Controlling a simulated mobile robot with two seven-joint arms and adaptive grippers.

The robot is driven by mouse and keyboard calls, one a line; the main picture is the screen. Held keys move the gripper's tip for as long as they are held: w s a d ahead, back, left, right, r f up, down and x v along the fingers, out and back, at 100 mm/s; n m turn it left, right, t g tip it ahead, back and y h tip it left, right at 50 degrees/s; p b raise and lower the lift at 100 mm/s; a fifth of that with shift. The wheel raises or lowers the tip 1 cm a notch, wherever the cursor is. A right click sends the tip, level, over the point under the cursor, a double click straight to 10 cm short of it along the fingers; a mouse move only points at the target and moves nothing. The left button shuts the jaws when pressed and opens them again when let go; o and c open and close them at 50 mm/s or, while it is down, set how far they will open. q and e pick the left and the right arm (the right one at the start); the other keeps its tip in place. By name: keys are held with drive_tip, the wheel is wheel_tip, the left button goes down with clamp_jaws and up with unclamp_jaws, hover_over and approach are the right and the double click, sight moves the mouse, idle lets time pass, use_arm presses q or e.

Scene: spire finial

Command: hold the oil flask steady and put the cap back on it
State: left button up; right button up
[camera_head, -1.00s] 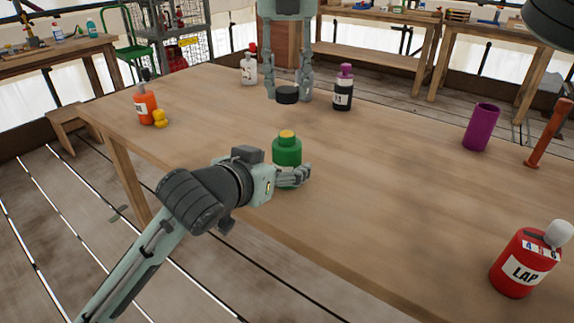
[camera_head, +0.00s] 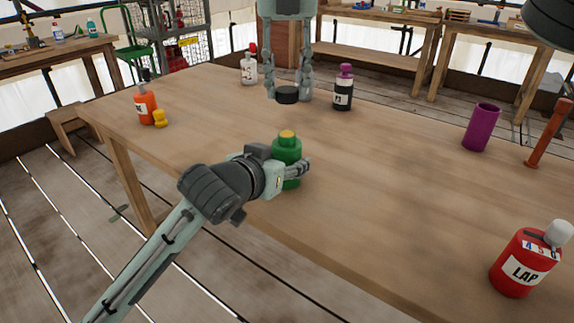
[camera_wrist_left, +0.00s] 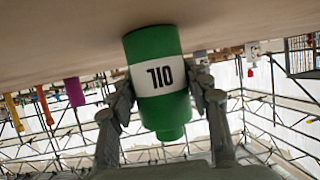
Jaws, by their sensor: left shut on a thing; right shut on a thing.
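The oil flask (camera_head: 287,147) is a green bottle with a yellow top, standing upright near the table's front edge. In the left wrist view the flask (camera_wrist_left: 157,50) shows upside down, with its white OIL label between the two fingers. My left gripper (camera_head: 296,171) is shut on the flask, low on its body. It also shows in the left wrist view (camera_wrist_left: 163,88). My right gripper (camera_head: 287,88) points down and is shut on a black cap (camera_head: 287,97). The cap is above the table, behind the flask and apart from it.
On the wooden table (camera_head: 400,200) stand an orange bottle (camera_head: 146,106) with a yellow piece beside it, a white bottle (camera_head: 249,68), a dark bottle (camera_head: 343,92), a purple cup (camera_head: 481,127), an orange-brown post (camera_head: 549,134) and a red LAP bottle (camera_head: 523,265). The table around the flask is clear.

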use_arm(q)
clamp_jaws()
use_arm(e)
hover_over(287, 133)
drive_tip(key=shift+s+f, duration=0.1)
drive_tip(key=shift+f, duration=2.4)
drive_tip(key=shift+f, duration=0.1)
drive_tip(key=shift+f, duration=0.8)
drive_tip(key=shift+f, duration=0.55)
